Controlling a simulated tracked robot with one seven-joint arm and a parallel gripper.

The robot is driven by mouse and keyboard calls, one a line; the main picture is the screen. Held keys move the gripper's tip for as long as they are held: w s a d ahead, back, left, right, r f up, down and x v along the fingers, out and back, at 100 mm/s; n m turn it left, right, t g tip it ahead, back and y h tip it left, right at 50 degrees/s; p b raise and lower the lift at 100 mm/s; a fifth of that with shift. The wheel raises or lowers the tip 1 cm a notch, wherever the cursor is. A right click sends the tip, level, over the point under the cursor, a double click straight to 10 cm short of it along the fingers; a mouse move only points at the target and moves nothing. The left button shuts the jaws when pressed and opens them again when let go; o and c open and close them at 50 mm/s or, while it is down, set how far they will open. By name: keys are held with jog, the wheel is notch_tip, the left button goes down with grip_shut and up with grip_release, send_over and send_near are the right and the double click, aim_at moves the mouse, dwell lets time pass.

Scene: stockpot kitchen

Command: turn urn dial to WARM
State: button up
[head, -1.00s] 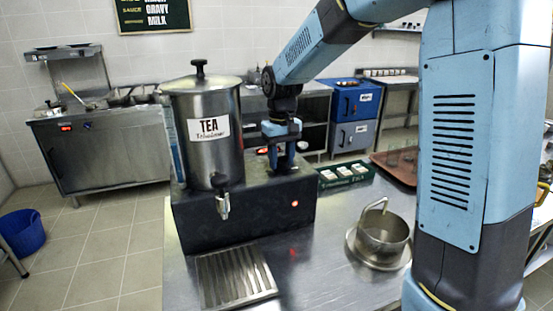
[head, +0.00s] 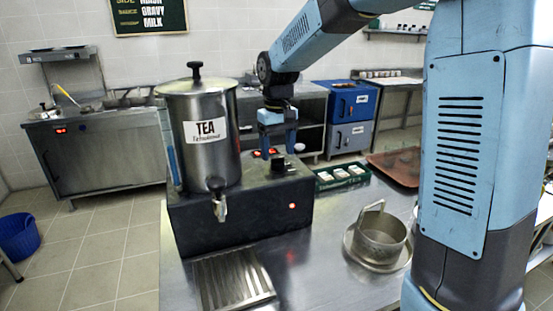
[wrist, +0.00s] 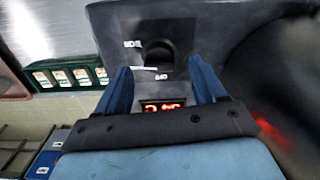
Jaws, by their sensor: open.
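The tea urn (head: 207,155) is a steel cylinder with a lid and a TEA label, standing on a black base (head: 240,215). Its dark round dial (head: 278,163) is on the base's top; it also shows in the wrist view (wrist: 158,55). Small white labels (wrist: 132,43) sit around the dial, too blurred to read. A white line is beside the dial, on its lower left in the wrist view. My gripper (head: 277,150) is open and empty just above the dial. In the wrist view its blue fingers (wrist: 160,75) are apart, on either side of the dial's near edge.
A red lit display (wrist: 160,106) is near the dial. A drip grille (head: 233,280) lies in front of the urn's tap (head: 218,203). A green box of packets (head: 340,178), a steel pot (head: 380,238) and a brown tray (head: 398,167) stand to the right on the steel counter.

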aim_at(278, 159)
notch_tip(278, 159, up, 10)
dwell(0.4)
notch_tip(278, 159, down, 14)
jog(key=m, duration=0.6)
jog(key=shift+w+r+m, duration=0.15)
jog(key=shift+r+m, duration=0.05)
jog(key=shift+m, duration=0.2)
dwell(0.4)
jog(key=c, duration=1.1)
